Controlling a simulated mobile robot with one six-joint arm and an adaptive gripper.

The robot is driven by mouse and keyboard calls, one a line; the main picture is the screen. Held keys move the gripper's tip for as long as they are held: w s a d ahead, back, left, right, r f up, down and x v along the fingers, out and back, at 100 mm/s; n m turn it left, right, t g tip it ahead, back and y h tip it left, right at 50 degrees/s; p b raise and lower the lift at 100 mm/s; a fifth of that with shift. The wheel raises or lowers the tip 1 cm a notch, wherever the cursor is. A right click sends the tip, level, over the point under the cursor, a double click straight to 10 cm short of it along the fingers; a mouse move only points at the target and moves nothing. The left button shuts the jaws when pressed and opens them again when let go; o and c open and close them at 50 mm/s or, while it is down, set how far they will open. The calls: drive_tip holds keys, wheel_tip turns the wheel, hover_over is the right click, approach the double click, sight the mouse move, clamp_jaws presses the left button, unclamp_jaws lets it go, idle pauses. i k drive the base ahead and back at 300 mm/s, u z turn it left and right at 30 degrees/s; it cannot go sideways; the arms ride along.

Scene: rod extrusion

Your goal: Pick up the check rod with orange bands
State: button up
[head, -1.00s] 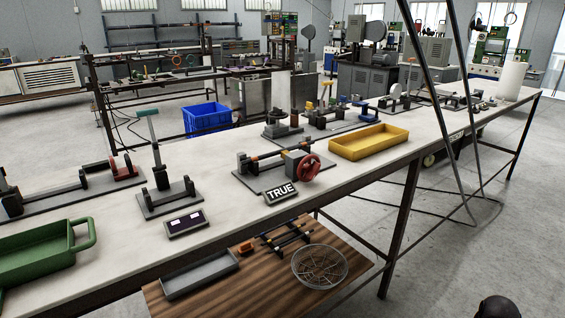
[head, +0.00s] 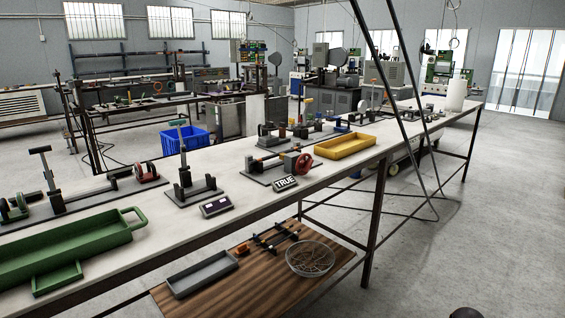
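Dark rods lie across a small rack (head: 276,236) on the wooden lower shelf. Small orange parts show at the rack, but the rods are too small to tell which carries orange bands. I cannot tell from here which of these is the check rod. My gripper is not in view. A dark rounded shape shows at the bottom edge, right of centre, and I cannot tell what it is.
The wooden shelf (head: 235,290) also holds a grey tray (head: 202,275) and a round wire basket (head: 310,260). Open floor (head: 440,250) lies at the right.

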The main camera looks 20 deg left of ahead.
sight(266, 158)
drive_tip(key=z, duration=0.1)
drive_tip(key=k, duration=1)
drive_tip(key=u, duration=1.1)
drive_tip(key=i, duration=1)
drive_tip(key=u, duration=0.1)
